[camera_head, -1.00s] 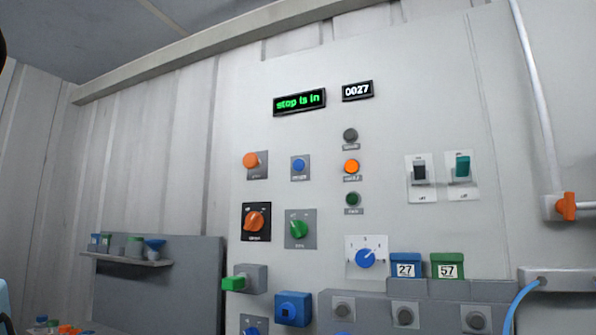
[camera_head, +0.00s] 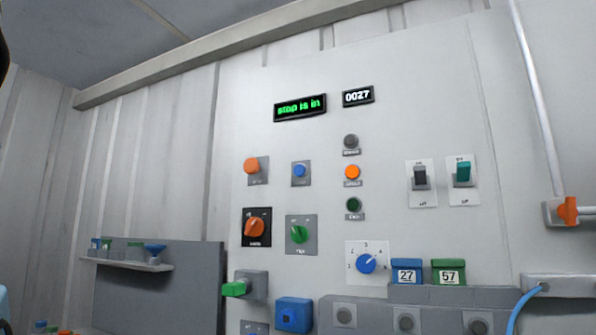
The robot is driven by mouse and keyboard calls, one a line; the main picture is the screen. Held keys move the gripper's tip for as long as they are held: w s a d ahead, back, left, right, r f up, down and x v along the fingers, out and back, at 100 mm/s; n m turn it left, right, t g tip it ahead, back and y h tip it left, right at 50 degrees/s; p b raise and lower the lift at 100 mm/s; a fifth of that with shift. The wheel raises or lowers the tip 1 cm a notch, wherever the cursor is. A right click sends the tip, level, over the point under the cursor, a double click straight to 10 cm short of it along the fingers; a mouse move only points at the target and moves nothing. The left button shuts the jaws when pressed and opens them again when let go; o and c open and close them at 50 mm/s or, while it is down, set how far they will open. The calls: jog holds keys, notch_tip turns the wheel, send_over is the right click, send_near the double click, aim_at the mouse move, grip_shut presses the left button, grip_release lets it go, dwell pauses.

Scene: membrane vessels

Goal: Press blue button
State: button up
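A small round blue button (camera_head: 299,170) sits on a grey square plate on the white wall panel, right of an orange button (camera_head: 252,165) and above a green rotary knob (camera_head: 299,234). A blue square block (camera_head: 293,315) with a round blue front is lower on the panel, cut by the bottom edge. A blue dial knob (camera_head: 366,263) sits on a white numbered plate. Nothing touches the blue button in this view. My gripper is not in view.
A display (camera_head: 300,107) reads "stop is in" in green, beside a counter (camera_head: 357,95) showing 0027. Two switches (camera_head: 420,178) are at the right. A grey ledge (camera_head: 425,295) carries blue and green boxes. A shelf (camera_head: 127,262) with small vessels is at the left.

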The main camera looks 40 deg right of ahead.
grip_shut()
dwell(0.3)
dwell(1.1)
